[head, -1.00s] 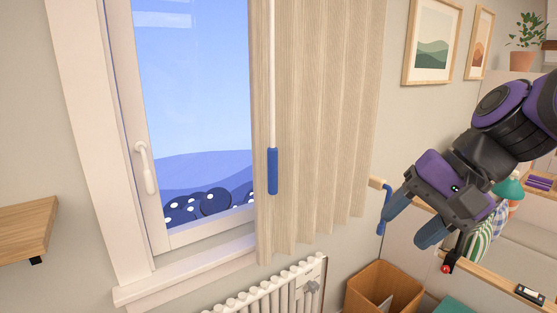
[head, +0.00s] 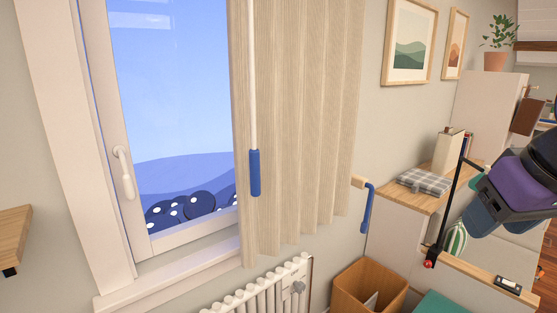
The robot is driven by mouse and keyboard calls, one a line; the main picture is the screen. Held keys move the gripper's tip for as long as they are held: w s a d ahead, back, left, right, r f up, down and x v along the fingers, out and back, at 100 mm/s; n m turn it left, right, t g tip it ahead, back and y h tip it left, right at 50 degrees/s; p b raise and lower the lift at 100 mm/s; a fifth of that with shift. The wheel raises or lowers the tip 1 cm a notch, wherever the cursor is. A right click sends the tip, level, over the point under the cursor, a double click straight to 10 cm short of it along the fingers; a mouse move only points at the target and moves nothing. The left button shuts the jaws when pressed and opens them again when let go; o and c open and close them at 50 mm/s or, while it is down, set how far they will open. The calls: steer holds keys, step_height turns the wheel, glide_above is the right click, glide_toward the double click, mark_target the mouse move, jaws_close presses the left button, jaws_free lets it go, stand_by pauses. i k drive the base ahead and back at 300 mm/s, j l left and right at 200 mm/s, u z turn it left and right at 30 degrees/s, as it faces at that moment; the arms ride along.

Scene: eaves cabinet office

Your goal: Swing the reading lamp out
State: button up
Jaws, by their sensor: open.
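A thin black jointed arm (head: 447,205), which looks like the reading lamp's arm, rises from a red-tipped joint at the edge of a wood-topped ledge on the right. A short upper part runs right from near its top, towards my gripper. No lampshade shows; my gripper and arm may hide it. My gripper (head: 472,215) is at the right edge, just right of the black arm, its blue-grey fingers pointing down and left. It is open, with nothing visible held. Whether it touches the lamp, I cannot tell.
A blue crank handle (head: 367,208) sticks out beside the curtain (head: 300,120). A folded checked cloth (head: 424,181) lies on a cabinet top behind the black arm. A wooden bin (head: 366,287) stands below, by the radiator (head: 262,290). A small black-and-white item (head: 508,285) lies on the ledge.

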mark_target(472, 182)
steer(key=z, duration=1)
steer(key=i, duration=1)
steer(key=z, duration=0.05)
